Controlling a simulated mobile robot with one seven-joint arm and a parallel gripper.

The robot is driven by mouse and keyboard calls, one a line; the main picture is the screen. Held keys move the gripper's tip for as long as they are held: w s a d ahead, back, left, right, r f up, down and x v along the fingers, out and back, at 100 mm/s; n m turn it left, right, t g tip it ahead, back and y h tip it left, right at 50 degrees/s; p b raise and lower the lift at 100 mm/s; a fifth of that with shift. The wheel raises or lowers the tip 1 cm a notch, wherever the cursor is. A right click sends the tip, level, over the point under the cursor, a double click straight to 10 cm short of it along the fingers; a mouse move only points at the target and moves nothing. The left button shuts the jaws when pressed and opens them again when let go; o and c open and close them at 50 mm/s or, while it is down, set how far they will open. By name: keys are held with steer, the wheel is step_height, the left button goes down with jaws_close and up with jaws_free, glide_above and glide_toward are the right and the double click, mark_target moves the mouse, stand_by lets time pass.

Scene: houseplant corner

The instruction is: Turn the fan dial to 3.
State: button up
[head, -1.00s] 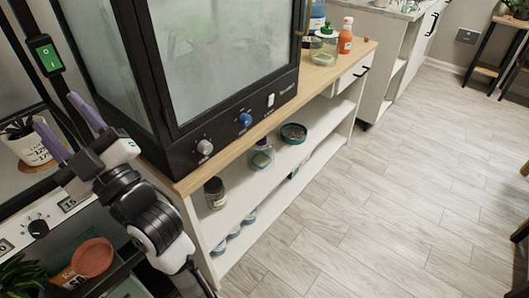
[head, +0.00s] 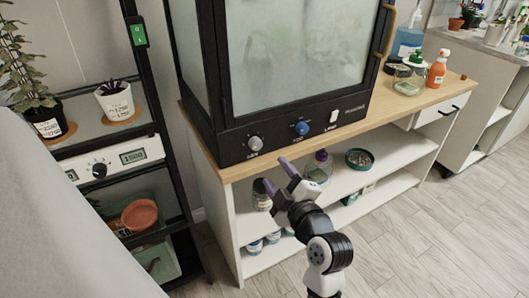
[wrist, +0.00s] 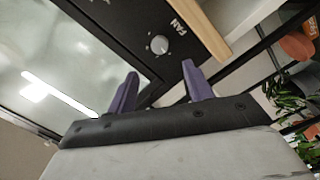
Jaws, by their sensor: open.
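The fan dial (head: 255,143) is a round grey knob at the left of the black front panel under the glass cabinet (head: 290,60). In the wrist view the dial (wrist: 159,44) has the word FAN printed beside it; its numbers and pointer setting are too small to read. My gripper (head: 277,177), with purple fingers, is open and empty in front of the panel, lower than the dial and apart from it. In the wrist view the dial shows beyond the gap between my fingertips (wrist: 160,70).
A blue knob (head: 302,128) and a white switch (head: 334,116) sit right of the dial. The wooden counter edge (head: 236,172) runs below the panel. A black rack at left carries a white control box with a black knob (head: 99,170). Bottles (head: 437,68) stand at the counter's right.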

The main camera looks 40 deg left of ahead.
mark_target(257, 146)
steer(key=p+x, duration=0.2)
steer(key=x, duration=0.8)
steer(key=shift+w+a, duration=0.1)
steer(key=shift+a, duration=0.15)
steer(key=c, duration=1)
steer(key=shift+o, duration=0.2)
